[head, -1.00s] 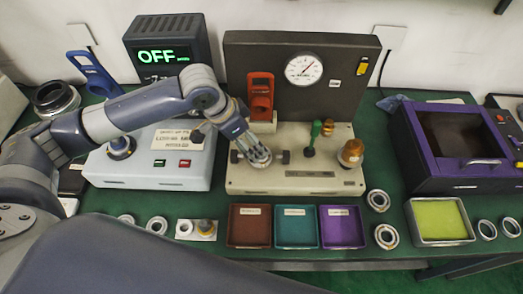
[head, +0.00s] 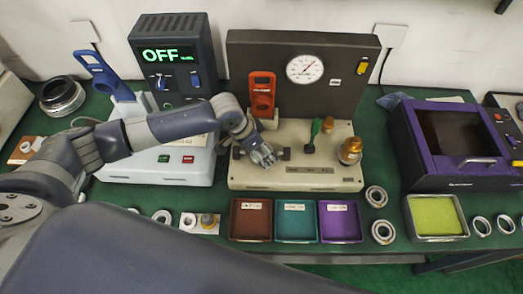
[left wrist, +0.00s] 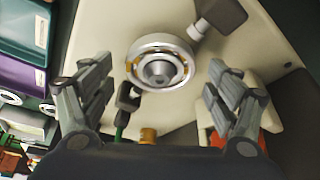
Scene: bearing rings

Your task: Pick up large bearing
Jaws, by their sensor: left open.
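A silver bearing (left wrist: 160,43) with balls between its rings sits around a central hub on the beige test machine (left wrist: 115,20) in the left wrist view. My left gripper (left wrist: 160,77) is open, with one finger to each side of the bearing in the picture and apart from it. In the head view the left gripper (head: 265,158) is above the left part of the beige machine (head: 300,178) and hides the bearing there. Other bearings lie on the green table right of the trays, one farther back (head: 376,187) and one nearer (head: 384,222). My right gripper is not in view.
A green-handled lever (head: 315,130) and a gold knob (head: 349,150) stand right of the gripper. A red part (head: 262,90) stands behind it. Brown (head: 232,236), teal (head: 279,238) and purple (head: 324,239) trays lie in front. A purple box (head: 445,175) is at right.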

